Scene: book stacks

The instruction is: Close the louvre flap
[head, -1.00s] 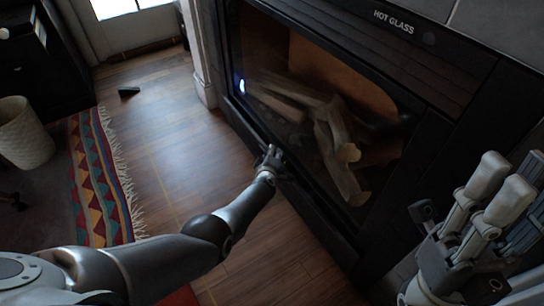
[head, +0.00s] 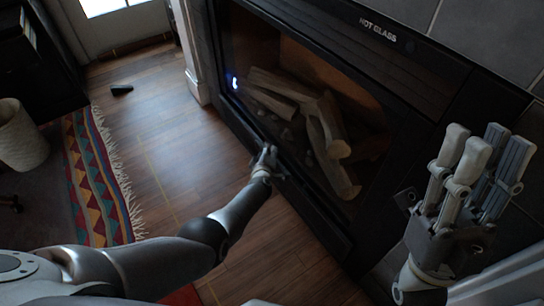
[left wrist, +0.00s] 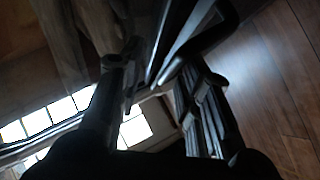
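The black fireplace has a long dark lower panel (head: 318,212) below its glass, which seems to be the louvre flap. Its slats and exact angle are too dark to make out. My left gripper (head: 265,158) is at the panel's upper front edge, close to or touching it. In the left wrist view my left gripper (left wrist: 160,85) has its two dark fingers apart, with light showing between them. Dark bars or edges of the fireplace lie just beyond the fingertips. My right gripper (head: 484,152) is raised at the right, fingers spread and empty, clear of the panel.
The fireplace glass (head: 300,100) has logs behind it and a "HOT GLASS" label above. A patterned rug (head: 92,180) and a pale basket (head: 20,137) are at the left. A small dark wedge (head: 121,89) lies on the floor. Wood floor is free before the fireplace.

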